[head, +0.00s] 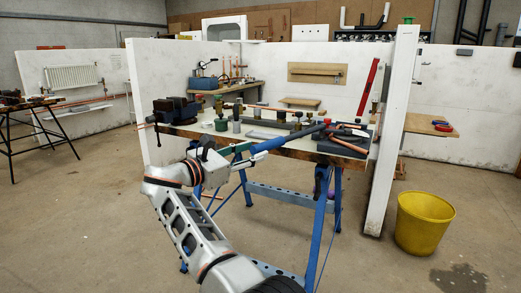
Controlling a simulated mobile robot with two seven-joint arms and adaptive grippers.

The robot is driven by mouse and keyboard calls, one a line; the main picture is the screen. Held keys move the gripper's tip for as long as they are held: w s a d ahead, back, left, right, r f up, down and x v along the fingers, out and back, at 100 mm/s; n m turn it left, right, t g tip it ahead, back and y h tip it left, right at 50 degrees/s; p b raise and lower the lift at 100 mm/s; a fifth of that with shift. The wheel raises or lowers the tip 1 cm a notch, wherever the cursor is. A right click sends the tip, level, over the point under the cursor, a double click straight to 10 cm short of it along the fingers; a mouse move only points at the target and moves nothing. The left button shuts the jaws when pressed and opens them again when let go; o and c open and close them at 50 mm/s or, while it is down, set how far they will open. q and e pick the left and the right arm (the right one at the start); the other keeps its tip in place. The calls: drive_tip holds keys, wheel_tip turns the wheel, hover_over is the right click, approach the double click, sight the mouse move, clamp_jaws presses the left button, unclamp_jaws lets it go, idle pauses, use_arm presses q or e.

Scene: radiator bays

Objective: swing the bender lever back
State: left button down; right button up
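The bender (345,138) is a dark tool at the right end of the workbench. Its long lever (304,133) reaches out to the left and toward me, with a dark shaft and a blue grip (268,144) at the near end. My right gripper (240,155) is at the near end of the blue grip, in front of the bench. It looks touching or very close; its fingers are too small to tell whether they are closed around the grip. My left gripper is not in view.
The workbench (290,151) on blue legs carries a dark vise (176,109) at left and several small fittings. A white partition post (390,140) stands close on the right. A yellow bucket (424,222) sits on the floor at right. The floor at left is clear.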

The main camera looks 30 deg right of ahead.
drive_tip(key=shift+s+a, duration=0.15)
drive_tip(key=shift+a, duration=0.3)
